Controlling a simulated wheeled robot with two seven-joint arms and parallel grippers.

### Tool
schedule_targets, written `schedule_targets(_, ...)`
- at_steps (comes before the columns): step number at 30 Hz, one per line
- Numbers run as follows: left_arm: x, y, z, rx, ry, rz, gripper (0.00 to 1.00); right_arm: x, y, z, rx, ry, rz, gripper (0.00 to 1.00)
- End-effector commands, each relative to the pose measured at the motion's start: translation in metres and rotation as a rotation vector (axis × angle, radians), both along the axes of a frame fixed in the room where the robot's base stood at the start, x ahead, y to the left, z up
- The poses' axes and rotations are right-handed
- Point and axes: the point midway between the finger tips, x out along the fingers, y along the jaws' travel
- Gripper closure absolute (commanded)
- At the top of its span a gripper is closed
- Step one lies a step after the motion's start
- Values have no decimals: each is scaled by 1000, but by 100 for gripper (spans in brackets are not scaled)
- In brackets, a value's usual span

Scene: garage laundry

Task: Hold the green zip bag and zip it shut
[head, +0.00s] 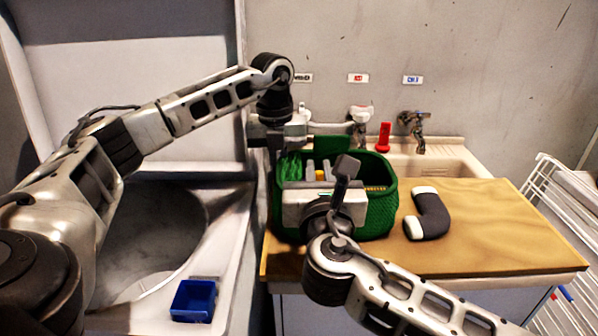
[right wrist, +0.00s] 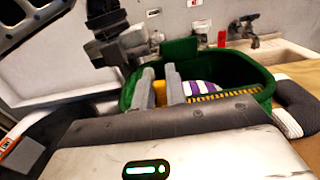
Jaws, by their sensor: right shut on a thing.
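The green zip bag (head: 378,210) stands on the wooden worktop with its top at least partly open; it also shows in the right wrist view (right wrist: 245,72). Yellow zip teeth (right wrist: 235,97) run along its near rim at the right. My right gripper (head: 319,171) is over the near rim. In the right wrist view its two grey fingers (right wrist: 161,88) are closed on a small yellow piece (right wrist: 160,95), apparently the zip pull. My left gripper (head: 278,142) is at the bag's far left corner; its fingertips are hidden. Something purple and white striped (right wrist: 201,87) shows inside the bag.
A dark grey and white sock-like thing (head: 430,214) lies on the worktop (head: 500,225) right of the bag. A sink with a tap (head: 420,135) and a red bottle (head: 384,136) are behind. A blue box (head: 194,300) sits left, by a round basin. A white rack (head: 565,210) stands right.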

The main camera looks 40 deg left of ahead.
Motion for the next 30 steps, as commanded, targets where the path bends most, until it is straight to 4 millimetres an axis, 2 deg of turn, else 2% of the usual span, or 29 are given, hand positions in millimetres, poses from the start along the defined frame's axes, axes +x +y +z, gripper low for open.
schedule_targets(1,0,0,1,0,-3,0,100,14,-16,-1,-4,0,-10,100)
schedule_targets(3,0,0,1,0,-3,0,100,28,-32,-1,-4,-1,-10,100)
schedule_targets(9,0,0,1,0,-3,0,100,61,-69,-1,-4,0,-9,100)
schedule_targets(14,0,0,1,-1,-3,1,100,72,-82,0,-2,-1,-5,100)
schedule_targets(23,0,2,1,0,-2,3,100,74,-84,0,-2,-1,-8,100)
schedule_targets(24,0,2,1,0,-2,3,100,74,-84,0,-1,0,-8,81)
schedule_targets(26,0,2,1,2,-2,4,100,74,-84,0,-2,-1,-9,64)
schedule_targets(30,0,1,1,1,-3,4,100,73,-83,0,-1,-1,-6,64)
